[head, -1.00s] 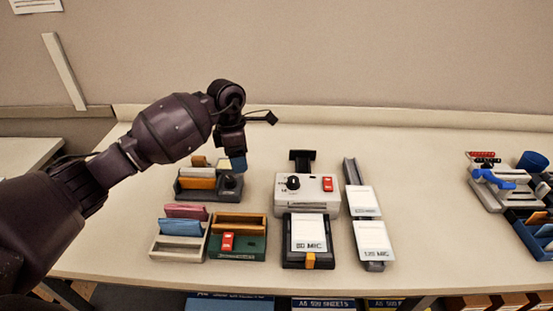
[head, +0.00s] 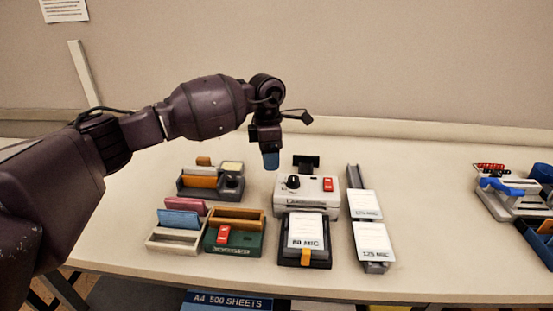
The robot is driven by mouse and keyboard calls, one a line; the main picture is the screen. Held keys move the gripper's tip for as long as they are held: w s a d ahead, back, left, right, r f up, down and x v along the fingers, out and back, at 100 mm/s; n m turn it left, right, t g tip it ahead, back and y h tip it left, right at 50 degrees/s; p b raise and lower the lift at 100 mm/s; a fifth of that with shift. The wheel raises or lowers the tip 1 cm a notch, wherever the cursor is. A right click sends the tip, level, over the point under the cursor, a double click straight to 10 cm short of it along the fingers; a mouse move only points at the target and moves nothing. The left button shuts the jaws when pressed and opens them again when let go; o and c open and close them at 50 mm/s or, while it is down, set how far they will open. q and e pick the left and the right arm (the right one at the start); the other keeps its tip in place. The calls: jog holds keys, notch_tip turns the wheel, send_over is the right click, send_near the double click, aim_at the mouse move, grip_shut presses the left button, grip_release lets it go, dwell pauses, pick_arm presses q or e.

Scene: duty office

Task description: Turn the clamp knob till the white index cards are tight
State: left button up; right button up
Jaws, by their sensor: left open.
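A dark grey card holder (head: 195,194) stands at the back left of the bench with an orange card or divider in it. A dark round knob (head: 232,184) is at its right end, and pale off-white cards (head: 232,167) stand behind the knob. I cannot tell from here whether these cards are tight. My left gripper (head: 271,161) points down with a blue fingertip, in the air between the card holder and the white machine. It is open, apart from the knob, and nothing shows in it. My right gripper is out of view.
A white machine (head: 320,208) with a black dial and red switch stands right of the holder. In front are a grey rack (head: 172,246), a green box (head: 248,245) and a black tray (head: 304,262). A grey tool with a blue lever (head: 505,186) is far right.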

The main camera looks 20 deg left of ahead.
pick_arm(q)
jog(key=shift+w+r, duration=0.45)
